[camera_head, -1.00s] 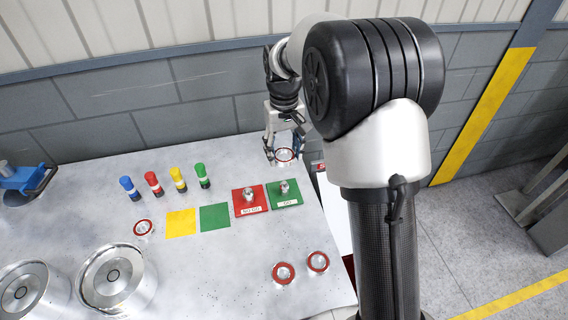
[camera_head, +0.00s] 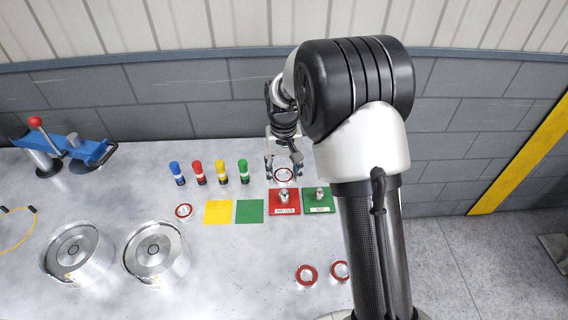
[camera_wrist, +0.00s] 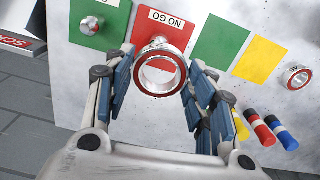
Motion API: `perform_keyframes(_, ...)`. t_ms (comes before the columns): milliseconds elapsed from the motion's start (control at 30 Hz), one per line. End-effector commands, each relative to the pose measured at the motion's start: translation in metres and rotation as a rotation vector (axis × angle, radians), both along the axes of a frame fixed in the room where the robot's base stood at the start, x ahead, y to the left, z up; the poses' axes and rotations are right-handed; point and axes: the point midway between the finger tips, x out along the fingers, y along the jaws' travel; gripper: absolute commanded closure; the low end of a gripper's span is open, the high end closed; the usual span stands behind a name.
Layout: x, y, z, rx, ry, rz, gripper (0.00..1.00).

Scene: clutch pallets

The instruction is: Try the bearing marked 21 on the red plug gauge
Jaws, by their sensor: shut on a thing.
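My gripper (camera_head: 283,168) is shut on a bearing (camera_head: 283,180), a steel ring with a red face and an open bore. In the wrist view the bearing (camera_wrist: 161,93) sits between the fingers; I cannot read a number on it. The red plug gauge (camera_head: 284,196) is a short metal plug on a red plate (camera_head: 290,209) marked NO GO. In the head view the bearing is just behind this plate. In the wrist view the plug (camera_wrist: 156,44) shows just past the bearing's rim, partly hidden by it. The bearing appears apart from the plug.
A green plate (camera_head: 320,209) with a second plug (camera_head: 319,193) stands right beside the red one. Yellow (camera_head: 219,212) and green (camera_head: 249,211) squares lie left. Several coloured cylinders (camera_head: 198,172) stand behind them. Other bearings lie at left (camera_head: 183,211) and front (camera_head: 306,275).

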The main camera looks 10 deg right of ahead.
Motion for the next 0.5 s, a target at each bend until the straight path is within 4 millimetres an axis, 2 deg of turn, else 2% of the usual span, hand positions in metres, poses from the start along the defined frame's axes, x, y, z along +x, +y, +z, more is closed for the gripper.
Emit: perform_keyframes(500, 0.0, 0.0, -0.044, 0.0, 0.002, 0.002, 0.83)
